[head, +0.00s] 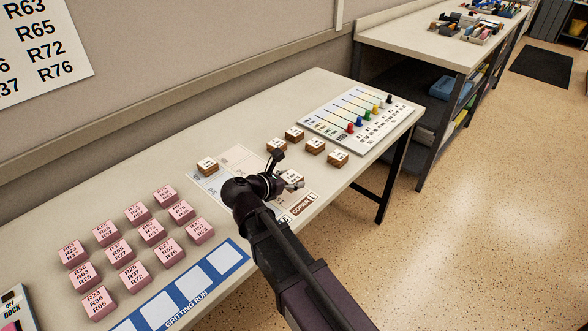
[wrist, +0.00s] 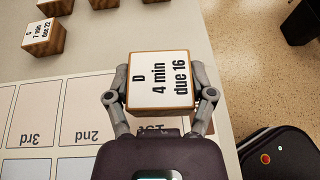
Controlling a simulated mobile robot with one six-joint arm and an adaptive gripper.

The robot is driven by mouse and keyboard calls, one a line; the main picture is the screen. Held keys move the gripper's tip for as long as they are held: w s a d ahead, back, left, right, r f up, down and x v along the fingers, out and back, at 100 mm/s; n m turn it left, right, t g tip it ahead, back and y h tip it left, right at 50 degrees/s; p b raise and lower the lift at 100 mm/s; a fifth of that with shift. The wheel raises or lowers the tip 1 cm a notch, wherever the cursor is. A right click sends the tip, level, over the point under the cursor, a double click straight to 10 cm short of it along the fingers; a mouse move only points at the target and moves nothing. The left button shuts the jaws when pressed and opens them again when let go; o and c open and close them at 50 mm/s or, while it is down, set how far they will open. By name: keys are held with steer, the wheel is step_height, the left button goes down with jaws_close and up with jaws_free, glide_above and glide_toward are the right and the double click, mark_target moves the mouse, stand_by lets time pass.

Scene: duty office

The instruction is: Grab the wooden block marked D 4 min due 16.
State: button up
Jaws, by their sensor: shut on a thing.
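The wooden block marked D 4 min due 16 (wrist: 160,80) is between the two fingers of my gripper (wrist: 160,98) in the wrist view, its white label facing up. My gripper is shut on it, one finger on each side. In the head view the gripper (head: 283,178) is over the table near the copier card, and the block there is mostly hidden by the arm. I cannot tell whether the block touches the table.
Wooden block C, 7 min due 22 (wrist: 43,36), stands apart at upper left. Other wooden blocks (head: 315,146) stand behind my gripper. Pink blocks (head: 137,213) fill the table's left. A board with coloured pegs (head: 360,118) lies at the far end. A printed sheet (wrist: 50,120) lies below.

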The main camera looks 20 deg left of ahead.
steer(key=shift+s+d, duration=0.15)
steer(key=shift+s, duration=0.25)
steer(key=shift+s, duration=0.1)
stand_by(0.4)
